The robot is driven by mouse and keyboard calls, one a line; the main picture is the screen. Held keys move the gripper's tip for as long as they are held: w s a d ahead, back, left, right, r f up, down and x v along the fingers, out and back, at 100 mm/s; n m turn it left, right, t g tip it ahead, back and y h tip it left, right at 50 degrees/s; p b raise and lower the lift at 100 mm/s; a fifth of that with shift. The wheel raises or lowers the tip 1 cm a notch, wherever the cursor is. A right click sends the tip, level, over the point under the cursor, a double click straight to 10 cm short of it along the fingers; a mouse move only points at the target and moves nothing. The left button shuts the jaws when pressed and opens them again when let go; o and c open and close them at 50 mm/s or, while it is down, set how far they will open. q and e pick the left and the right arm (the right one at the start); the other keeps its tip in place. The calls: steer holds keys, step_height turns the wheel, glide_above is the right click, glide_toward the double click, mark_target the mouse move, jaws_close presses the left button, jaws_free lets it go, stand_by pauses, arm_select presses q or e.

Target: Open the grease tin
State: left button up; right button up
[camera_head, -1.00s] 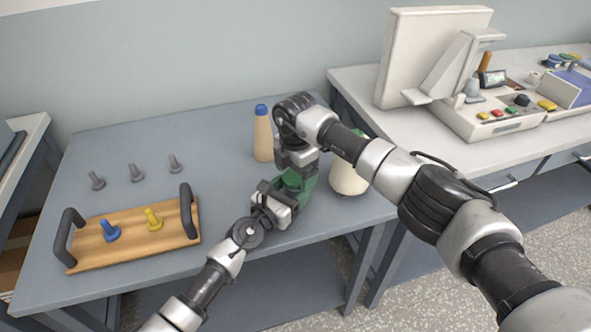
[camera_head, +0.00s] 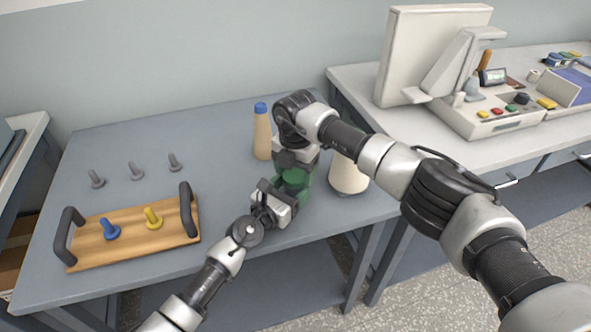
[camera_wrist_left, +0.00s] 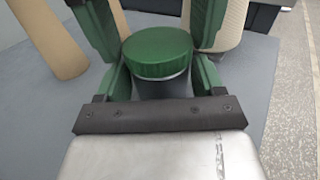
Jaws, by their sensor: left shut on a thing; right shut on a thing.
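The grease tin has a round green lid (camera_wrist_left: 157,50) and a dark body (camera_wrist_left: 160,86), seen from above in the left wrist view. A thin bright line shows under the lid's rim; I cannot tell whether the lid is loose. My left gripper (camera_head: 279,198) comes in low from the left and is shut on the tin's body. My right gripper (camera_head: 293,178) points down from above and is shut on the lid. Its green fingers flank the lid in the left wrist view. In the head view the grippers hide most of the tin.
A cream bottle with a blue cap (camera_head: 262,132) stands behind my grippers, and a cream cone (camera_head: 347,178) stands close on the right. A wooden tray (camera_head: 135,249) with blue and yellow pegs lies left, with grey pegs (camera_head: 136,171) behind it. The blue-grey table's (camera_head: 215,160) middle is clear.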

steer(key=shift+a, duration=0.1)
stand_by(0.7)
steer(key=o, duration=1)
steer(key=shift+r, duration=0.15)
step_height(320, 180, up, 4)
steer(key=shift+r, duration=0.15)
steer(key=shift+c, duration=0.3)
step_height(320, 180, up, 2)
steer(key=m, duration=0.2)
steer(key=shift+r+m, duration=0.2)
steer(key=shift+m, duration=0.1)
steer(key=shift+r+m, duration=0.3)
steer(key=shift+m, duration=0.4)
step_height(320, 180, down, 8)
steer(key=shift+r, duration=0.15)
arm_select(q)
steer(key=shift+c, duration=0.2)
